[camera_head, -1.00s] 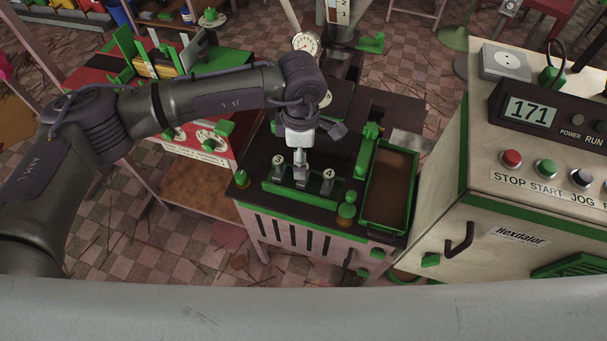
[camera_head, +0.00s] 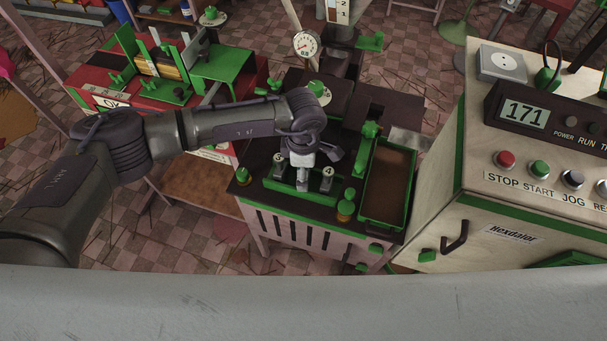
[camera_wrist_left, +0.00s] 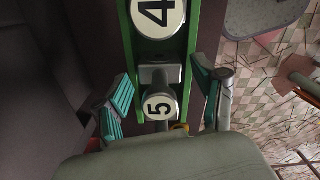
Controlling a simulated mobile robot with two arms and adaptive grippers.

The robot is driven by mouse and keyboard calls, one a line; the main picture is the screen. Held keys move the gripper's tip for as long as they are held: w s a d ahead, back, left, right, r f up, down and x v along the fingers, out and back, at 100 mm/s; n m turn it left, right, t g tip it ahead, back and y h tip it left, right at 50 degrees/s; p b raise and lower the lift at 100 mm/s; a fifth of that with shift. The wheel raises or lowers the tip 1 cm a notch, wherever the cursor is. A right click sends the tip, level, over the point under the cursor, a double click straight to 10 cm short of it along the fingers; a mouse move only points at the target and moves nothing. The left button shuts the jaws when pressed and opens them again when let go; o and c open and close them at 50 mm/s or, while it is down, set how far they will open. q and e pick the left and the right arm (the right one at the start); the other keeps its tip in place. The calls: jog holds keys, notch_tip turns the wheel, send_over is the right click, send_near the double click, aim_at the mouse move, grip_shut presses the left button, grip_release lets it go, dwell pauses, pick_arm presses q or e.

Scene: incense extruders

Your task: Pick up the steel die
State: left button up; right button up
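The green rack (camera_head: 312,196) holds a row of short steel dies with numbered round tops. In the head view the die marked 3 (camera_head: 278,158) is at the left and the die marked 4 (camera_head: 328,171) at the right. My left gripper (camera_head: 301,178) is down over the middle of the rack and hides the die there. In the left wrist view that die is marked 5 (camera_wrist_left: 160,107) and stands between the open, teal-padded fingers (camera_wrist_left: 162,97), with a gap on both sides. The 4 die (camera_wrist_left: 158,16) is beyond it. My right gripper is out of view.
A green-rimmed brown tray (camera_head: 388,185) and a brass-and-green knob (camera_head: 346,207) stand right of the rack. A dial gauge (camera_head: 306,43) stands behind. A control cabinet (camera_head: 510,205) reading 171 is at the right, a red fixture table (camera_head: 125,95) at the left.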

pick_arm(q)
jog(key=shift+w+r, duration=0.1)
grip_shut()
